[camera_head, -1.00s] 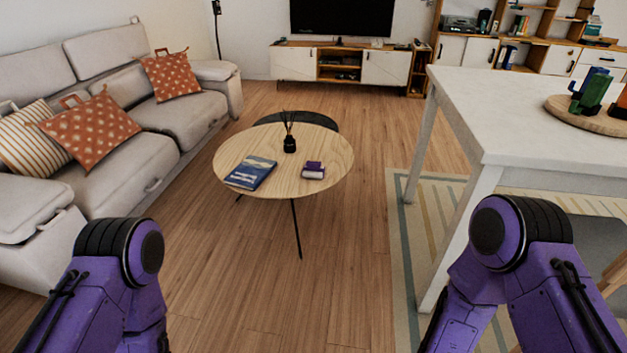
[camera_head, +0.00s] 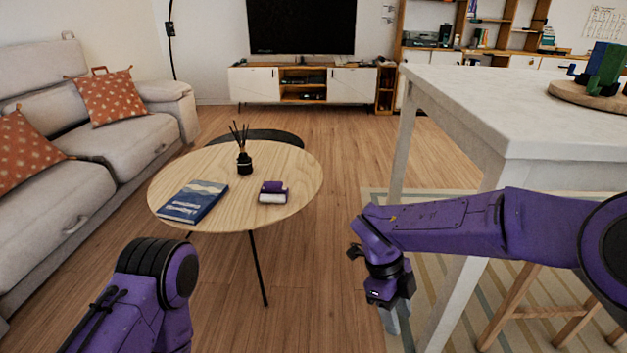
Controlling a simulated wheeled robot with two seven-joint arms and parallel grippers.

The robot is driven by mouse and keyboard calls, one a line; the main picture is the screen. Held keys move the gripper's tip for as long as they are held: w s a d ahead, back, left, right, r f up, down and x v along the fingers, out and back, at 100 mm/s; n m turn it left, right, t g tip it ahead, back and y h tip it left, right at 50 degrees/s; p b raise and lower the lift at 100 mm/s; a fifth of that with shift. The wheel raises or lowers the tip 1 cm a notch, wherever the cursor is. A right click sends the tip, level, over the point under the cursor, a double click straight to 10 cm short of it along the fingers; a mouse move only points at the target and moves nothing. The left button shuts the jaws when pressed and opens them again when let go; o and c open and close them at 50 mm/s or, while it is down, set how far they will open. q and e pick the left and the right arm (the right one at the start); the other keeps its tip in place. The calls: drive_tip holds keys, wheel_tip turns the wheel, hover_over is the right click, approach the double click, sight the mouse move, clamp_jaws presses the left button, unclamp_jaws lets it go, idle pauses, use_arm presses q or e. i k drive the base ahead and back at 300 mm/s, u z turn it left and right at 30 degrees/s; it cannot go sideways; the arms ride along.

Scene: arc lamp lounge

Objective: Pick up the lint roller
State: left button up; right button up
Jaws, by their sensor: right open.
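A small purple and white object (camera_head: 273,192), which may be the lint roller, lies on the right part of the round wooden coffee table (camera_head: 215,160). It is too small to make out fully. My right gripper (camera_head: 391,318) hangs pointing down to the right of and nearer than the coffee table, open and apart from the object. Nothing shows between its fingers. My left arm shows only as a purple link at the lower left; its gripper is out of the picture.
A blue book (camera_head: 194,202) and a black reed diffuser (camera_head: 244,162) share the coffee table. A tall white table (camera_head: 500,105) stands close on the right, beside my right arm, with a wooden stool (camera_head: 515,305) below. A grey sofa (camera_head: 55,205) lines the left. Wooden floor between is clear.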

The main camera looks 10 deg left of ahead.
sight(272, 191)
drive_tip(key=z, duration=0.05)
drive_tip(key=i, duration=1.05)
drive_tip(key=u, duration=0.8)
drive_tip(key=i, duration=0.95)
drive_tip(key=u, duration=0.55)
